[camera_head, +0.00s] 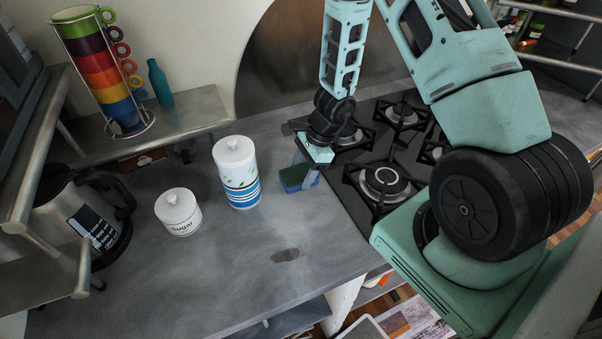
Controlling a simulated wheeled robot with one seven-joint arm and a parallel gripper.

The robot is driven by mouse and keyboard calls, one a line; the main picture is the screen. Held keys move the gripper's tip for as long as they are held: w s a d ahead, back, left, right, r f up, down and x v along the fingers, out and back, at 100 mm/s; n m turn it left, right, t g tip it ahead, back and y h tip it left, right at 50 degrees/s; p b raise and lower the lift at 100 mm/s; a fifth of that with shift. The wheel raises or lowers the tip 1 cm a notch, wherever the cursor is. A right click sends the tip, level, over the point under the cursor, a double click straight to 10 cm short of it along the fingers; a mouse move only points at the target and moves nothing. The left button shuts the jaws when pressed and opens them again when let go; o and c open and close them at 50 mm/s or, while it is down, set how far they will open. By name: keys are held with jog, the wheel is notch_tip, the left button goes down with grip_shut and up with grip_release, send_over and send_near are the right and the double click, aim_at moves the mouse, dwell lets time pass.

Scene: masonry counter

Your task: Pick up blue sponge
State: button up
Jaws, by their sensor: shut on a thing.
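The blue sponge (291,188) has a green top face and a dark blue side. It is on or just above the grey counter, left of the stove; I cannot tell whether it touches the counter. My gripper (305,182) reaches down from above and is shut on the sponge, with its light grey fingers at the sponge's right part. The arm hides some of the area behind the gripper.
A striped white canister (237,175) stands close left of the sponge, and a white sugar jar (179,212) further left. A gas stove (350,197) lies right. A kettle (82,212) and stacked cups (100,70) are at left. The front counter is clear.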

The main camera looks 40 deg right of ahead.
aim_at(302, 173)
notch_tip(302, 173, up, 10)
dwell(0.6)
jog(key=shift+o, duration=1.1)
jog(key=shift+c, duration=0.4)
jog(key=shift+s+a+f, duration=0.1)
